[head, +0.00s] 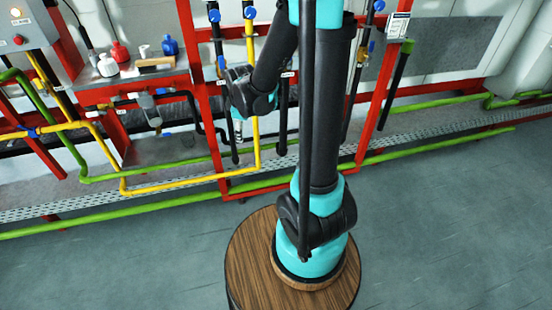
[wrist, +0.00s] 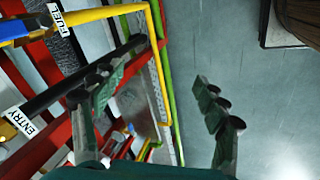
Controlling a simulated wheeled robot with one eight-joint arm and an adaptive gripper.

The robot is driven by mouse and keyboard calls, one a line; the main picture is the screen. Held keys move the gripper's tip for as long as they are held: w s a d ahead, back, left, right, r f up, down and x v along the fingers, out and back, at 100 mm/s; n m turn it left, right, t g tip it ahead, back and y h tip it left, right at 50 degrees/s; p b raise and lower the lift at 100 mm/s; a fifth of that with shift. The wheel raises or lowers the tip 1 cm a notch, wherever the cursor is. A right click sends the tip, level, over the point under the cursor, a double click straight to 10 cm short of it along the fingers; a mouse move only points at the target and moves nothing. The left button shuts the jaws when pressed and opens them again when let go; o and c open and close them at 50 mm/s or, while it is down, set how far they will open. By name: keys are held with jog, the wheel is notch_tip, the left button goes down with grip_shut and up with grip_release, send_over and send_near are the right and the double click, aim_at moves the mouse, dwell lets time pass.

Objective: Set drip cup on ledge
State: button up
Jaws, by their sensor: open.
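My gripper (wrist: 165,65) is open, with its two dark green fingers wide apart and nothing between them in the wrist view. In the head view my gripper (head: 238,128) hangs small in front of the red pipe frame. A small whitish cup-like vessel (head: 145,51) stands on the upper grey shelf (head: 105,80), left of my gripper; I cannot tell if it is the drip cup. A clear cylinder (head: 148,106) sits by the pipe below that shelf. A lower grey ledge (head: 165,150) lies under it. My gripper is apart from all of these.
Red bottles (head: 120,51), a blue bottle (head: 170,45) and a brush-like block (head: 156,64) share the upper shelf. Yellow pipe (head: 190,183), green pipes (head: 110,218) and the red frame (head: 222,120) crowd the wall. The grey floor (head: 130,270) is clear.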

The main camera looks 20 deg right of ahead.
jog(key=s+d+m, duration=0.3)
jog(key=s+m, duration=0.3)
jog(key=s, duration=0.3)
jog(key=s+d+m, duration=0.4)
jog(key=s+m, duration=0.3)
jog(key=s, duration=0.2)
jog(key=shift+s+f, duration=0.15)
jog(key=shift+s, duration=0.25)
